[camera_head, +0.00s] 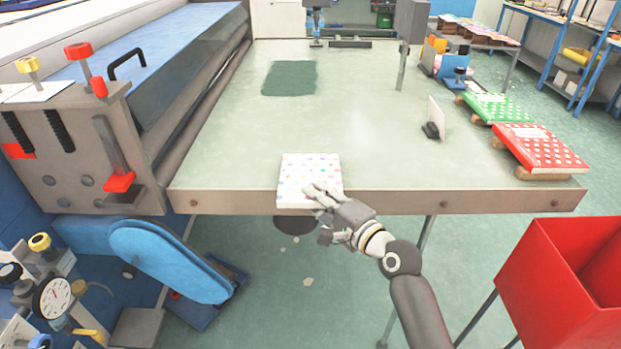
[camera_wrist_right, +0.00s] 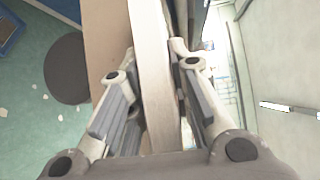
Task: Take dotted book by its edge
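The dotted book (camera_head: 300,172) is white with small coloured dots. It lies flat at the front of the pale green table (camera_head: 370,130), its near end sticking out past the table's front edge. My right gripper (camera_head: 322,198) is at the book's near right edge, with a finger over its cover. In the right wrist view the book's pale edge (camera_wrist_right: 150,65) runs between the two fingers of the right gripper (camera_wrist_right: 158,85). The fingers are close in on both sides and appear to touch it. The finger under the book is mostly hidden in the head view. My left gripper is not seen.
A red dotted book (camera_head: 540,147) and a green dotted book (camera_head: 495,107) lie at the table's right side. A machine (camera_head: 70,150) borders the left. A red bin (camera_head: 560,285) stands front right. The table's middle is clear.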

